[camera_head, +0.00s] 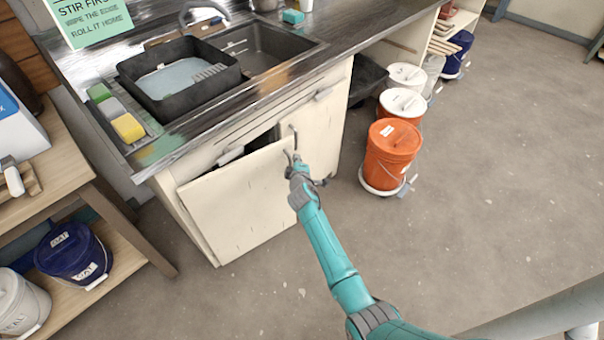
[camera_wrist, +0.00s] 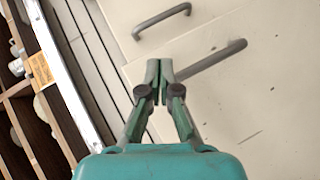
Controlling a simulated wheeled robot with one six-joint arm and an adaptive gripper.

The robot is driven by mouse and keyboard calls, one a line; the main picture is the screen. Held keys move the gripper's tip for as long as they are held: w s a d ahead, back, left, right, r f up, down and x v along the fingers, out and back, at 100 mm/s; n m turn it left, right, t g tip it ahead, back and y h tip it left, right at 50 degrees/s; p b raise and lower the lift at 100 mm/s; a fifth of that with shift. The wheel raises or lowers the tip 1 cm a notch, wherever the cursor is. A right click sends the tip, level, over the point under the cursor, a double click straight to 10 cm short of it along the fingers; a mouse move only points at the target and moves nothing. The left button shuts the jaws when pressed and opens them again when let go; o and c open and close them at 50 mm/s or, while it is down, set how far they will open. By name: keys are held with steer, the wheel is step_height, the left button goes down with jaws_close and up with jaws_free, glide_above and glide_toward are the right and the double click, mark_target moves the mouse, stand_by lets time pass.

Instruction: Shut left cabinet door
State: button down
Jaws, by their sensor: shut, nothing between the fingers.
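The left cabinet door (camera_head: 235,205) is a cream panel under the sink counter. It stands ajar, with a dark gap along its top edge. My gripper (camera_head: 293,163) is at the door's upper right, close to its grey bar handle (camera_head: 287,157). In the wrist view my gripper's fingertips (camera_wrist: 160,70) are together and empty, in front of the cream door (camera_wrist: 245,110), beside the end of a grey handle (camera_wrist: 212,60). I cannot tell whether they touch it. A second handle (camera_wrist: 162,20) is on the neighbouring cream panel.
The counter (camera_head: 275,95) holds a black tub (camera_head: 180,80) and a sink (camera_head: 250,50). An orange bucket (camera_head: 392,155) and white-lidded buckets stand right of the cabinet. A wooden shelf (camera_head: 60,170) with buckets stands at left. The floor in front is clear.

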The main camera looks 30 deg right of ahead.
mark_target(287, 147)
steer(key=shift+n+t+y, duration=0.3)
steer(key=shift+n+y, duration=0.2)
steer(key=w, duration=0.8)
steer(key=shift+w+d, duration=0.2)
steer(key=shift+d, duration=0.1)
steer(key=shift+w+a+n+y, duration=0.1)
steer(key=shift+w+n+y, duration=0.25)
steer(key=shift+w, duration=0.5)
